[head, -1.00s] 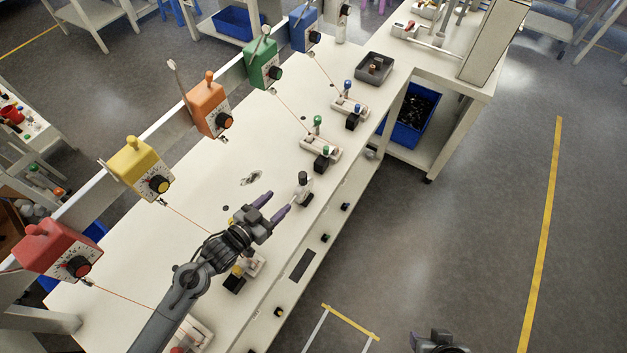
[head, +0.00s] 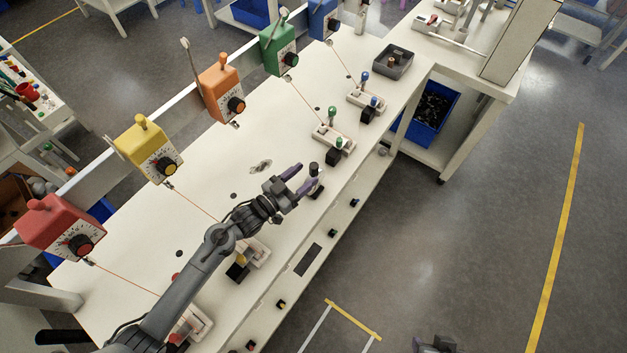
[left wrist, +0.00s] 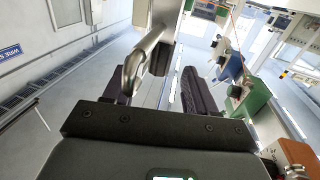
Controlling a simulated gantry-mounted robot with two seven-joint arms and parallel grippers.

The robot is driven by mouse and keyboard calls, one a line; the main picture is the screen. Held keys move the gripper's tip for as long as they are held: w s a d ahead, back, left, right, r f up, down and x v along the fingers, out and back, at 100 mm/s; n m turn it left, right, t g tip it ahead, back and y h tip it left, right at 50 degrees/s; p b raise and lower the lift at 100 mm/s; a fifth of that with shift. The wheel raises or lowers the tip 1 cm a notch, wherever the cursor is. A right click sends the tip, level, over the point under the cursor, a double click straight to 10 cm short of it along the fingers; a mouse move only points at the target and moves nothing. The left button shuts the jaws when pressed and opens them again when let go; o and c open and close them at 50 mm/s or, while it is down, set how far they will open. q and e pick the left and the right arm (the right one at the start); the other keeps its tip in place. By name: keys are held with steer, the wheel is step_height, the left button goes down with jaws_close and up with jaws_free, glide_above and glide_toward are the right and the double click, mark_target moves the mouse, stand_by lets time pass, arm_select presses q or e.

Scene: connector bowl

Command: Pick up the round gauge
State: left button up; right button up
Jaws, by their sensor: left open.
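My left gripper (head: 297,181) reaches over the long white bench, its purple fingers open. A small upright piece with a black top (head: 314,168) stands at the fingertips, near the bench's front edge. I cannot tell for sure that it is the round gauge, or whether it touches the fingers. In the left wrist view, a shiny bent metal part (left wrist: 148,62) shows between the open fingers (left wrist: 160,90). My right gripper (head: 436,344) is only partly visible at the bottom edge, its jaws unclear.
Red, yellow, orange, green and blue dial boxes (head: 152,150) line the back rail, with thin cords running over the bench (head: 215,165). Several small fixtures (head: 333,138) sit along its front side. A grey tray (head: 393,61) is at the far end.

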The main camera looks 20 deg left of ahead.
mark_target(314, 165)
arm_select(q)
steer(key=shift+r+x, duration=0.2)
steer(key=shift+x, duration=2.15)
steer(key=shift+c, duration=0.3)
jaws_close()
